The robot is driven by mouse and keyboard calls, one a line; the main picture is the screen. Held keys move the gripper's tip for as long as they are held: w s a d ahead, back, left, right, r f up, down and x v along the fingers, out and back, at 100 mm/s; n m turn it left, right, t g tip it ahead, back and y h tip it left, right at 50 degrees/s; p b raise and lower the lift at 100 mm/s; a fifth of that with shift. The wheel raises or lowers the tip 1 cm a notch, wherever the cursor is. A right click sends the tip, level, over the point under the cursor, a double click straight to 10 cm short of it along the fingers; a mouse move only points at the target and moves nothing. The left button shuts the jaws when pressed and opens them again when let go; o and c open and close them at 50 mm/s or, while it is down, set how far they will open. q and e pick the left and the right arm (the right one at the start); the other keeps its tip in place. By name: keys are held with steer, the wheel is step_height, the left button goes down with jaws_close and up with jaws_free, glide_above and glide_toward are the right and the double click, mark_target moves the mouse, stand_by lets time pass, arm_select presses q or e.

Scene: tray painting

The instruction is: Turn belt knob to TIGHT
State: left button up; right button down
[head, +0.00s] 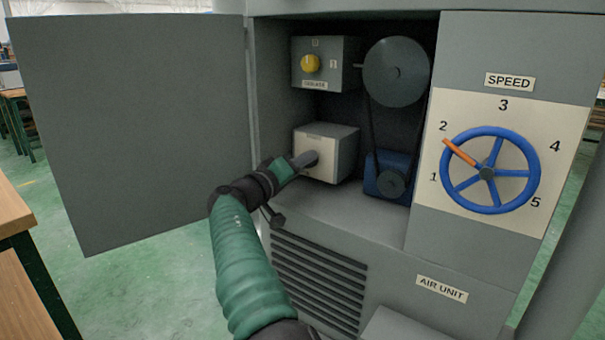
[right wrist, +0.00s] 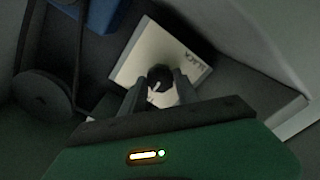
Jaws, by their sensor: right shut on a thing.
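The belt knob (right wrist: 157,76) is a round dark knob with a pale pointer mark, on the front of a white box (head: 342,152) inside the open cabinet. My right gripper (head: 308,159) reaches into the cabinet and is shut on the knob. In the right wrist view its two fingers (right wrist: 160,88) stand on either side of the knob. In the head view the gripper hides the knob. My left gripper is not in view.
A grey box with a yellow knob (head: 310,64) sits above. A pulley (head: 397,72) and belt run down to a blue motor (head: 380,172) on the right. The cabinet door (head: 140,120) stands open at left. A blue speed wheel (head: 518,172) is on the right panel.

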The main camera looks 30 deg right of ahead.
steer(key=shift+f+m, duration=0.3)
steer(key=shift+m, duration=0.1)
steer(key=c, duration=1)
jaws_free()
steer(key=shift+w, duration=0.1)
steer(key=shift+o, duration=0.5)
steer(key=shift+r, duration=0.1)
